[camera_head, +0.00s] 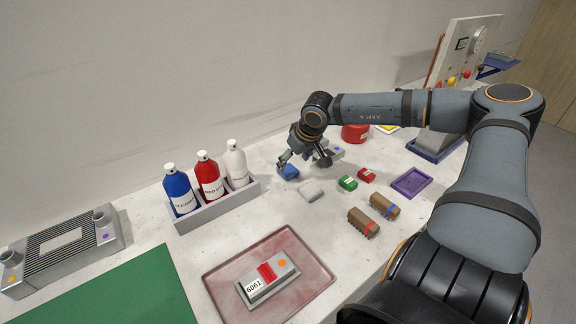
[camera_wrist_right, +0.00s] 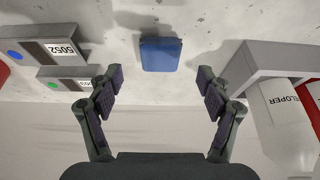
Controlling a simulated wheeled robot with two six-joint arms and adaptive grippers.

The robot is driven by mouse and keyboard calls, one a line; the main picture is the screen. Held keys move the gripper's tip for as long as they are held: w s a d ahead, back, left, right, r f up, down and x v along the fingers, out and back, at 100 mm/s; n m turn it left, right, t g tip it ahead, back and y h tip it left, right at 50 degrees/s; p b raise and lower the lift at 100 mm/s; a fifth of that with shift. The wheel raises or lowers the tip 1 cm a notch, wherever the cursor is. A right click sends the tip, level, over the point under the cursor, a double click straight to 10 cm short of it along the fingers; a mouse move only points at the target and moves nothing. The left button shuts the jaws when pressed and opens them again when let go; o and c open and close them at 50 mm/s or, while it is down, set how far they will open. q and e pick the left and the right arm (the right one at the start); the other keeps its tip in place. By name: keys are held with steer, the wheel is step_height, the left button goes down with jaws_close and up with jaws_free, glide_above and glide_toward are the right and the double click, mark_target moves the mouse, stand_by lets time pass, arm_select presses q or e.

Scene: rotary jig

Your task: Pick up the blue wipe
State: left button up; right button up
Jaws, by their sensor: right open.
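The blue wipe (camera_head: 289,172) lies flat on the pale bench, to the right of the bottle rack. It also shows in the right wrist view (camera_wrist_right: 160,54), ahead of the fingertips and roughly centred between them. My right gripper (camera_head: 304,161) is close by the wipe in the head view. In the right wrist view (camera_wrist_right: 159,82) its two fingers are spread wide, with nothing between them. The wipe appears clear of both fingers. My left gripper is not in view.
The grey rack (camera_head: 216,207) holds blue, red and white bottles. A reddish tray (camera_head: 222,284) is in front.

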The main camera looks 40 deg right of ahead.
mark_target(289, 169)
steer(key=shift+f, duration=0.15)
steer(key=b+x, duration=0.2)
steer(key=x, duration=0.2)
steer(key=shift+w, duration=0.2)
steer(key=shift+w+f, duration=0.25)
steer(key=shift+f, duration=0.05)
steer(key=c, duration=1)
steer(key=shift+c, duration=0.2)
steer(key=shift+r, duration=0.1)
